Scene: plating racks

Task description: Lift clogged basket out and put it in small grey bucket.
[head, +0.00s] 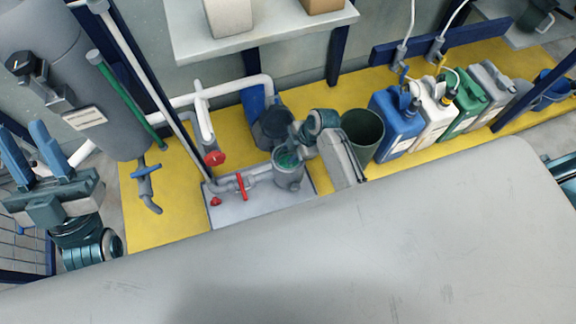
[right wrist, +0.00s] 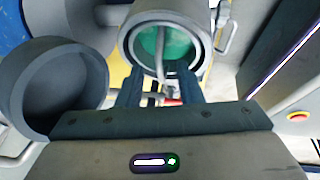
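The strainer housing (head: 289,178) stands open on a grey plate, with the green clogged basket (head: 288,160) inside it. In the right wrist view the basket (right wrist: 173,45) sits in the round housing mouth, its thin grey handle (right wrist: 160,42) standing across it. My right gripper (right wrist: 157,75) is open over the mouth, its fingers on either side of the handle with gaps showing. In the head view its fingertips are mostly hidden by the wrist. My left gripper (head: 28,130) is open and empty at the far left.
Red-handled valves (head: 241,186) and pipes lie left of the housing. A larger dark bucket (head: 362,132) and a row of jugs (head: 396,125) stand to the right. A large grey tank (head: 75,80) stands at the left, and a shelf (head: 262,32) overhangs behind.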

